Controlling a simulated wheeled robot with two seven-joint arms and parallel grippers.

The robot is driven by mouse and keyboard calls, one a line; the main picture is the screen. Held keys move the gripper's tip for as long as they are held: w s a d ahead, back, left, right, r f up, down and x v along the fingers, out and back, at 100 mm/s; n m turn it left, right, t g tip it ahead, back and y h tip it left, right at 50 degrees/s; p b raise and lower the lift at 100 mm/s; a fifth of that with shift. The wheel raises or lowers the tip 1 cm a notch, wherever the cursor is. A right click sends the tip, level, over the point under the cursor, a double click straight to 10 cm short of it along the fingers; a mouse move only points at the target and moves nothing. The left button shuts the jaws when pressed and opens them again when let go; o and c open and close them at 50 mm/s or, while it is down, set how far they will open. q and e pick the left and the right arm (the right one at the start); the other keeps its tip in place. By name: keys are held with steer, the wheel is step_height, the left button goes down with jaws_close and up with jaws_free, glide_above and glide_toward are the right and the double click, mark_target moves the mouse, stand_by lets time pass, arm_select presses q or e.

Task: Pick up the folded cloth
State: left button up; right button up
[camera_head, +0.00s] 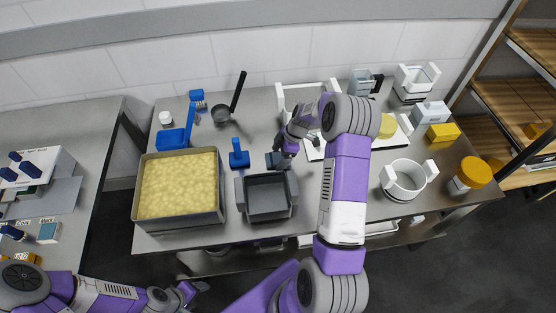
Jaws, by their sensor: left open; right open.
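A small dark grey-blue flat piece (272,159), which looks like the folded cloth, lies on the steel table just behind the grey bin. My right gripper (286,161) reaches down right beside it, on its right side. The gripper partly hides it, and I cannot tell whether they touch. The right gripper is open, with nothing seen held in it. My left gripper (193,291) is open and empty, low in front of the table's front edge.
A grey bin (268,215) stands just in front of the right gripper. A large tray of yellow curd (148,218) stands to the left. A blue scoop (238,157), a dark ladle (226,112) and a white frame (283,95) are close by. A white pot (404,184) is at the right.

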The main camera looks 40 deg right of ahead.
steer(key=shift+c, duration=0.3)
steer(key=c, duration=1.1)
